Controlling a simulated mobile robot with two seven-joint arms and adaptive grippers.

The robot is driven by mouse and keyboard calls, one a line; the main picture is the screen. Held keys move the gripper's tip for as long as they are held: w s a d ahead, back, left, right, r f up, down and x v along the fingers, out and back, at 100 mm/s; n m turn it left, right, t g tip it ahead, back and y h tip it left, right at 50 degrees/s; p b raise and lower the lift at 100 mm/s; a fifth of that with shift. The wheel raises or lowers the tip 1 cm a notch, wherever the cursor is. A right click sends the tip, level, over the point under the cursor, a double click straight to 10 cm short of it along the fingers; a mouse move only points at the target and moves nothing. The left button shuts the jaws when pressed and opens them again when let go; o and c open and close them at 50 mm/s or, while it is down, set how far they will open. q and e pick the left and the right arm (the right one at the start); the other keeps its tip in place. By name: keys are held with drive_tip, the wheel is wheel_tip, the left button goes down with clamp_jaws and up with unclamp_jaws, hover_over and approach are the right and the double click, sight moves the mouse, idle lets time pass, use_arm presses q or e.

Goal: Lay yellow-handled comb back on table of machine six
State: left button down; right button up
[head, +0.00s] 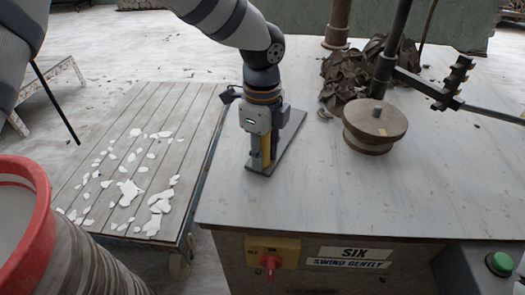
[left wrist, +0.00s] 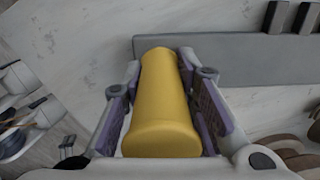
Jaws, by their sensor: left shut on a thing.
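The yellow-handled comb (head: 287,146) is at the left part of the table of machine six (head: 340,205), with its flat grey body low over the tabletop. I cannot tell whether it touches the table. My left gripper (head: 263,158) points down and is shut on the yellow handle. In the left wrist view the yellow handle (left wrist: 160,100) lies between both finger pads, and the long grey body (left wrist: 245,62) stretches to the right behind it. My right gripper is not in view.
A round wheel head (head: 375,122) and dark rumpled cloth-like clay (head: 355,75) stand at the table's back right. A slatted cart (head: 95,160) with white shards is left of the table. A red-rimmed bin (head: 40,225) is at lower left. The table's front middle is clear.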

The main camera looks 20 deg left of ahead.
use_arm(q)
drive_tip(key=c, duration=1.3)
unclamp_jaws()
drive_tip(key=shift+f, duration=0.1)
wheel_tip(320, 180, up, 12)
drive_tip(key=shift+r, duration=0.2)
